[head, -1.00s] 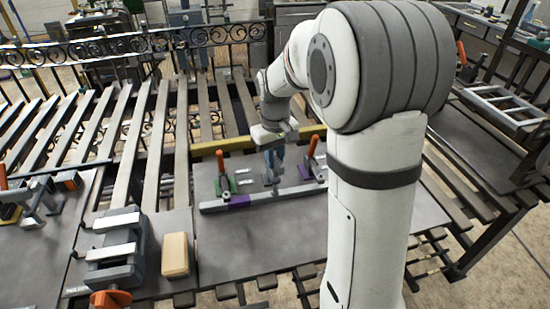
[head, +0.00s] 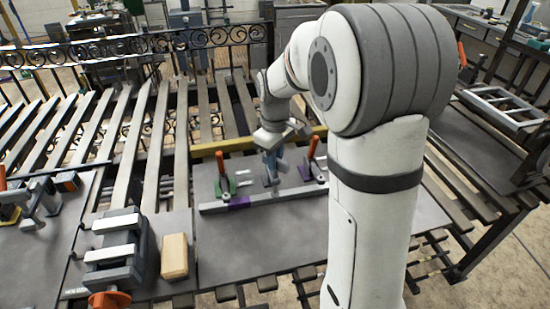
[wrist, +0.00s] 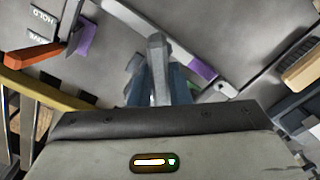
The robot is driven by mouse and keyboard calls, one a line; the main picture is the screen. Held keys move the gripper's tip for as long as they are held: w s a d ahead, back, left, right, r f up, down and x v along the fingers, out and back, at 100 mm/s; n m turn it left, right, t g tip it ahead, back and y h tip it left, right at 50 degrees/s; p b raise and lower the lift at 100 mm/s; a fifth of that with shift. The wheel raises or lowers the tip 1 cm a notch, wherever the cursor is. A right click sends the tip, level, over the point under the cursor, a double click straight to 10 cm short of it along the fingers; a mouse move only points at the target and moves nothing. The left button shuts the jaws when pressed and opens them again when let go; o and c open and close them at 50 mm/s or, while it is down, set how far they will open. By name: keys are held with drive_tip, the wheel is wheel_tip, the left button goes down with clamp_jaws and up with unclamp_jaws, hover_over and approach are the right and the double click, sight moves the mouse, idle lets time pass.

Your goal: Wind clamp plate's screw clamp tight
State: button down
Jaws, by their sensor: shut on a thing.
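The clamp plate (head: 290,238) is a dark grey sheet on the slatted bench. It carries a grey bar (head: 215,207) with purple patches and two upright orange-handled clamps, one left (head: 221,166) and one right (head: 313,150). My gripper (head: 272,168) points down between those two clamps. In the wrist view my blue fingers (wrist: 160,95) are shut around a grey part (wrist: 157,58), seemingly the screw clamp's handle. The screw clamp's lower end and its contact with the bar are largely hidden by my gripper.
A vice (head: 118,250) with an orange knob and a wooden block (head: 174,256) stand left of the plate. Another clamp fixture (head: 40,200) is at the far left. A yellow bar (head: 225,145) runs behind the plate. The plate's front part is clear.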

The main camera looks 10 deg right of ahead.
drive_tip(key=c, duration=1.4)
unclamp_jaws()
drive_tip(key=shift+o, duration=0.2)
wheel_tip(320, 180, up, 8)
drive_tip(key=shift+f, duration=0.1)
